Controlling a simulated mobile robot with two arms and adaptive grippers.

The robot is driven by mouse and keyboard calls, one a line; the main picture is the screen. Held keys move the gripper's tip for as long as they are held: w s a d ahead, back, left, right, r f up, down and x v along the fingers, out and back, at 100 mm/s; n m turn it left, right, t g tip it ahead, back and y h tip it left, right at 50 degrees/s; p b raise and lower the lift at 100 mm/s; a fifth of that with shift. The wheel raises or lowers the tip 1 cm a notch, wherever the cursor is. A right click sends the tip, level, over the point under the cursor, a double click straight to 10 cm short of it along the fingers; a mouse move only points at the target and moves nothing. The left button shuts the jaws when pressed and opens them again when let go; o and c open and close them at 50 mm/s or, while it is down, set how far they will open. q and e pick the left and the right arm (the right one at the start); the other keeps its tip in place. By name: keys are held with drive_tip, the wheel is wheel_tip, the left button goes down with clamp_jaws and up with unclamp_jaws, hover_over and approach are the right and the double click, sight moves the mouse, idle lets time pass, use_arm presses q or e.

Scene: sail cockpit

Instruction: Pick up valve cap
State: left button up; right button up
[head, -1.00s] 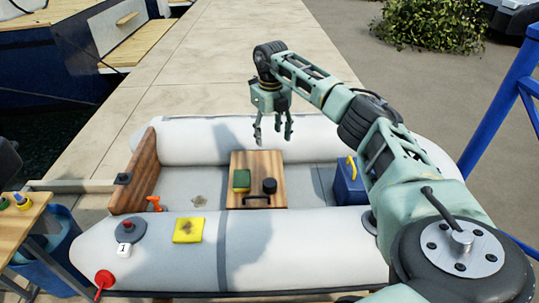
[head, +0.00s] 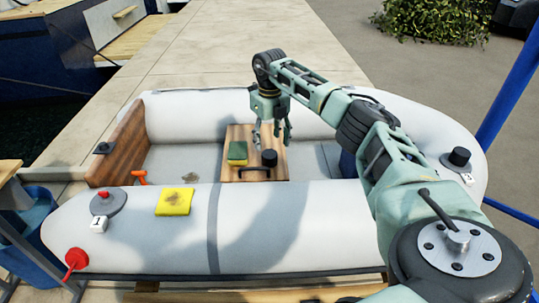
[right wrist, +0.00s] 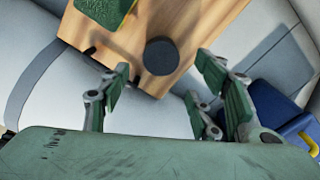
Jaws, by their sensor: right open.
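A black round cap (head: 269,158), which looks like the valve cap, sits on a wooden board (head: 236,171) in the inflatable boat. It also shows in the right wrist view (right wrist: 161,56), upper middle. My right gripper (head: 272,137) is open and empty above the board, close to the cap. In the right wrist view its fingers (right wrist: 168,98) are spread, with the cap ahead of the gap and not between them. My left gripper is out of view.
A green and yellow sponge (head: 237,153) lies beside the cap. Another black knob (head: 459,158) stands on the right tube. A blue box (right wrist: 275,108) is right of the board.

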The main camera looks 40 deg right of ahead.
sight(268, 154)
drive_tip(key=f, duration=0.6)
drive_tip(key=shift+w+a+b, duration=0.1)
drive_tip(key=shift+w+b, duration=0.1)
drive_tip(key=shift+b, duration=0.2)
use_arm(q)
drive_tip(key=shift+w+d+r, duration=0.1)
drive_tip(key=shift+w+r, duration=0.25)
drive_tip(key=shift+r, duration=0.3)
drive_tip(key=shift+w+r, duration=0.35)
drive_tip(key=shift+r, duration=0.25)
use_arm(e)
drive_tip(key=shift+r, duration=0.1)
drive_tip(key=c, duration=1.1)
